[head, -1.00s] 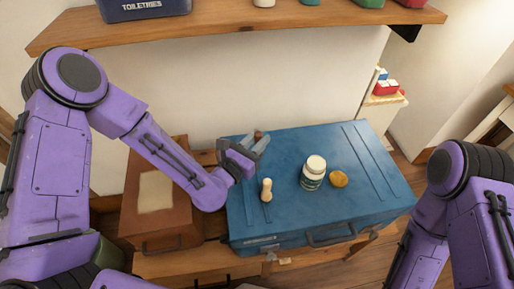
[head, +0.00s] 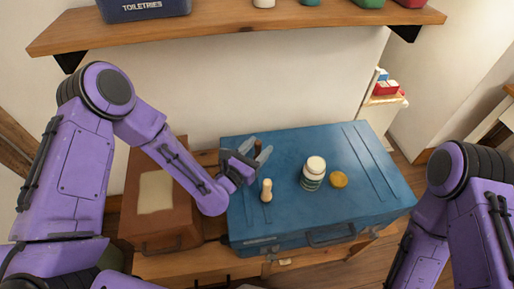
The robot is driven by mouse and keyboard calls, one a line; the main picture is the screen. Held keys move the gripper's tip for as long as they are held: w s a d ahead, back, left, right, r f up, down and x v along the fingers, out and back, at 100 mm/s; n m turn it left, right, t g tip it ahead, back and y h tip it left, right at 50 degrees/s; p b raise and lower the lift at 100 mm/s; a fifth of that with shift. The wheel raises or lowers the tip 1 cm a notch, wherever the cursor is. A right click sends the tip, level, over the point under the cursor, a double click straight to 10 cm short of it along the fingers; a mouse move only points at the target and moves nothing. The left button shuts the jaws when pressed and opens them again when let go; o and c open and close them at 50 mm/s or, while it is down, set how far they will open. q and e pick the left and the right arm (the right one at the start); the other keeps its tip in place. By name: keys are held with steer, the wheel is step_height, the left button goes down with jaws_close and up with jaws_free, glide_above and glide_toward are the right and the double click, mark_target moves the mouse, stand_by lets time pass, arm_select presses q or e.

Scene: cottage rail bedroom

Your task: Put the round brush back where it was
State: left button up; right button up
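My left gripper (head: 257,149) is over the back left part of the blue case (head: 295,146). Its two pale fingers stand apart. A small brown upright thing (head: 258,146) shows between them, with clear room on its sides; it may be the round brush, but its lower part is hidden by the gripper. A small cream, knobbed wooden piece (head: 267,190) stands on the case just in front of the gripper. My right gripper is out of view; only its arm shows at the right.
A white jar with a green label (head: 313,174) and a round yellow-orange item (head: 339,180) stand mid-case. A brown case (head: 182,217) lies to the left. A wooden shelf (head: 230,33) hangs above. The case's right side is clear.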

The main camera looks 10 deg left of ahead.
arm_select(q)
steer(key=shift+r, duration=0.15)
steer(key=shift+s+a, duration=0.1)
steer(key=shift+s, duration=0.05)
steer(key=b+v, duration=0.2)
steer(key=v, duration=0.9)
steer(key=shift+s+a, duration=0.1)
steer(key=shift+s, duration=0.2)
